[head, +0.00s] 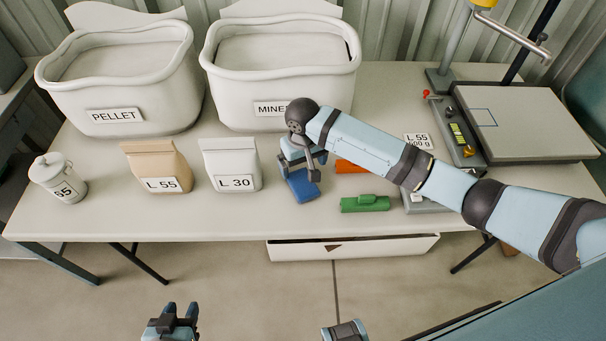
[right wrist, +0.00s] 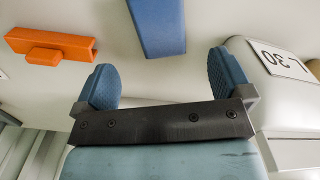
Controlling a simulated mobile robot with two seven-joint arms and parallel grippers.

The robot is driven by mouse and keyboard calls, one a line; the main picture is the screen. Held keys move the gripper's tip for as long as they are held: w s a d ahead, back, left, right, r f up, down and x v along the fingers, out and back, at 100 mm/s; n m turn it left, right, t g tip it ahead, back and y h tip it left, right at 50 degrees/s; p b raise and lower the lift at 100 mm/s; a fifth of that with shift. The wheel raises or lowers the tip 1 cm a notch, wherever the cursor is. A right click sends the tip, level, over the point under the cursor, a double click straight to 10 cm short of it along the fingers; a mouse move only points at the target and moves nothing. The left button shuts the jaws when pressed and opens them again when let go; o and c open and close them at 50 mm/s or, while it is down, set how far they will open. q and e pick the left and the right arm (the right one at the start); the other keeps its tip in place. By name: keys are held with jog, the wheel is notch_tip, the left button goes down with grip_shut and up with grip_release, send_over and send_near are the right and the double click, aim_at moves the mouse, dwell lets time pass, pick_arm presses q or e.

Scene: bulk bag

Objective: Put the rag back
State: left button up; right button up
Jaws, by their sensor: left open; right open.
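My left gripper (head: 172,318) is open and empty, low in front of the table.
An orange block (head: 351,167) and a green block (head: 365,203) lie right of the blue piece. White and brown bags (head: 157,170), a lidded pot (head: 58,178) and two large bins (head: 120,85) stand left and behind. A scale (head: 520,120) is at right. A drawer (head: 350,249) hangs under the front edge.

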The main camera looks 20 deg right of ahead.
jog(key=s+a+y, duration=0.1)
jog(key=s+a+f+t+y, duration=0.1)
jog(key=s+a, duration=0.1)
jog(key=s+a+n+t+y, duration=0.1)
jog(key=s, duration=0.1)
jog(key=shift+a+f, duration=0.35)
jog(key=shift+a, duration=0.05)
jog(key=s+t, duration=0.1)
jog(key=s+a+f+y, duration=0.1)
jog(key=s+t+y, duration=0.1)
jog(key=s, duration=0.1)
jog(key=shift+a+f+t, duration=0.2)
jog(key=shift+a+t, duration=0.1)
jog(key=shift+a, duration=0.1)
jog(key=s+d+f+t, duration=0.1)
jog(key=s, duration=0.1)
jog(key=s+d+f+t, duration=0.1)
jog(key=s, duration=0.1)
jog(key=s+d+f+t, duration=0.1)
jog(key=s, duration=0.1)
jog(key=shift+s+d+f+t, duration=0.1)
jog(key=shift+s+f+t, duration=0.05)
jog(key=shift+s+t, duration=0.15)
jog(key=s+d+f+t+h, duration=0.1)
jog(key=s+d+f+t, duration=0.1)
jog(key=s+d, duration=0.4)
jog(key=s, duration=0.2)
jog(key=shift+s+f+n+t+h, duration=0.15)
jog(key=shift+s+n+t+h, duration=0.15)
jog(key=shift+t, duration=0.1)
